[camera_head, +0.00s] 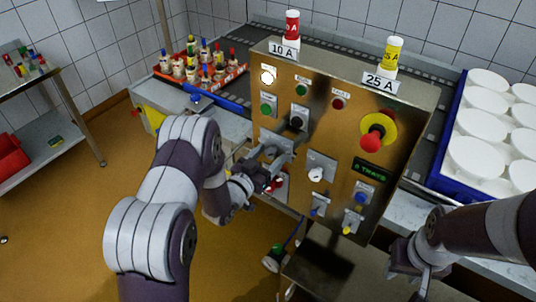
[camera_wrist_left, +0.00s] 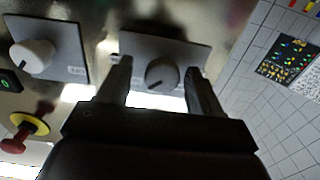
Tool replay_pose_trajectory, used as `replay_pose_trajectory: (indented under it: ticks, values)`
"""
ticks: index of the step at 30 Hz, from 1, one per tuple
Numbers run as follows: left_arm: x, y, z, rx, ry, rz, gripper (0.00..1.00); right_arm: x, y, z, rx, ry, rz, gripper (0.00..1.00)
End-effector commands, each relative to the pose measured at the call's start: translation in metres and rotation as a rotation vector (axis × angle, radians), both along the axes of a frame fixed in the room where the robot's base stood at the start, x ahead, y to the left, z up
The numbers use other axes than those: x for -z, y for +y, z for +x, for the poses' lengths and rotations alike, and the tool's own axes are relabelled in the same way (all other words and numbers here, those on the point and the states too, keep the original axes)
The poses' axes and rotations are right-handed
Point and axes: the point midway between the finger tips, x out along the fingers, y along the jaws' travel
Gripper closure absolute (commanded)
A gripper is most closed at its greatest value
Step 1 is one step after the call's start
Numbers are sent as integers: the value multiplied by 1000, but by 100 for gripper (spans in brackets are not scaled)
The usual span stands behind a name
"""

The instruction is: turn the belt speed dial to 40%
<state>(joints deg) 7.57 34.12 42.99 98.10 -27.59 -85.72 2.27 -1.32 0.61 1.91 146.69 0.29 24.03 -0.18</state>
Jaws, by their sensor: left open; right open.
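A dark round dial (camera_wrist_left: 162,74) on a grey plate (camera_wrist_left: 140,46) sits between the fingers of my left gripper (camera_wrist_left: 159,70) in the left wrist view. The fingers are open, one on each side; I cannot tell whether they touch it. In the head view my left gripper (camera_head: 280,152) is at the left part of the brass control panel (camera_head: 335,135) and hides this dial. A white dial (camera_head: 316,174) sits to its right and also shows in the left wrist view (camera_wrist_left: 36,56). The dial labels are too small to read. My right gripper (camera_head: 418,272) is open and empty at lower right.
The panel also carries a red stop button (camera_head: 371,141) on a yellow ring, a black knob (camera_head: 297,122), lamps and a green tray display (camera_head: 371,172). A blue crate (camera_head: 440,160) of white moulds stands right. A red rack (camera_head: 235,74) of bottles stands left.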

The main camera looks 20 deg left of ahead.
Motion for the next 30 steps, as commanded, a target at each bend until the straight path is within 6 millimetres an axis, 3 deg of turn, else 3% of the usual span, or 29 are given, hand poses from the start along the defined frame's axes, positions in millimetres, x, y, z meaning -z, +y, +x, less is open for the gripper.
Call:
replay_pose_trajectory:
  ticks: [6, 11, 22, 30]
  values:
    - [0, 0, 0, 0, 0, 0, 38, 0, 0, 0, 0, 0, 0, 57]
    - [0, 0, 0, 0, 0, 1, 90, 0, 0, 0, 0, 0, 0, 57]
    - [0, 0, 0, 0, 12, -39, 91, 2, 0, 0, 0, 0, 0, 57]
    - [0, 0, 0, 0, 69, -203, 91, 8, 0, 0, 0, 0, 0, 57]
